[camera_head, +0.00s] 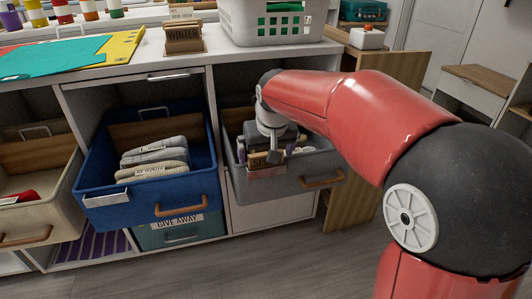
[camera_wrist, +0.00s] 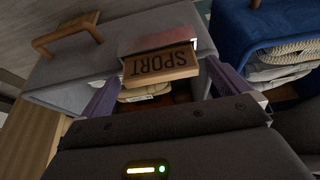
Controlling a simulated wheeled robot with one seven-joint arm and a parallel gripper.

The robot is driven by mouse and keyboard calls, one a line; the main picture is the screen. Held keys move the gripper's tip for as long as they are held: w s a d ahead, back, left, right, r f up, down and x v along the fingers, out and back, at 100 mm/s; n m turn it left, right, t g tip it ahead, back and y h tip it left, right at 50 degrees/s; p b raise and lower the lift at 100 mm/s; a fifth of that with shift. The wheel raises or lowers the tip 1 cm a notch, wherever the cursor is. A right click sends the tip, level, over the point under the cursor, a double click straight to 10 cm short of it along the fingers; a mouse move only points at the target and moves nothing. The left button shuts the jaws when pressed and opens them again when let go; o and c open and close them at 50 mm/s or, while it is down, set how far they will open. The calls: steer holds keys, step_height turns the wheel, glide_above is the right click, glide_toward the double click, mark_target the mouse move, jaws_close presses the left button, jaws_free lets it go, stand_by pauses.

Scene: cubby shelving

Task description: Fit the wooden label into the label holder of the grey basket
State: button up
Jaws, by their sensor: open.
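The wooden label (camera_wrist: 160,66), marked SPORT and upside down in the wrist view, is at the rim of the grey basket (camera_wrist: 195,25). Its lower part meets a reddish-brown holder piece (camera_wrist: 155,40) on the basket's front wall; how deep it sits is unclear. My gripper (camera_wrist: 162,74) is open, with one purple finger on each side of the label and a visible gap to each.
A blue basket (camera_head: 150,205) with folded clothes stands left of the grey one. A beige basket (camera_head: 40,225) is farther left. The floor in front is clear.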

steer(key=p+v, duration=0.1)
steer(key=v, duration=1)
steer(key=s+d+f+m, duration=0.1)
steer(key=s+d+f, duration=0.2)
steer(key=s, duration=0.4)
steer(key=s+d+f+m+t, duration=0.1)
steer(key=s+d+f, duration=0.3)
steer(key=s+d, duration=0.2)
steer(key=s+d+f+m+h, duration=0.1)
steer(key=s+d+f, duration=0.2)
steer(key=s, duration=0.6)
steer(key=shift+s+d+f, duration=0.25)
steer(key=shift+d, duration=0.95)
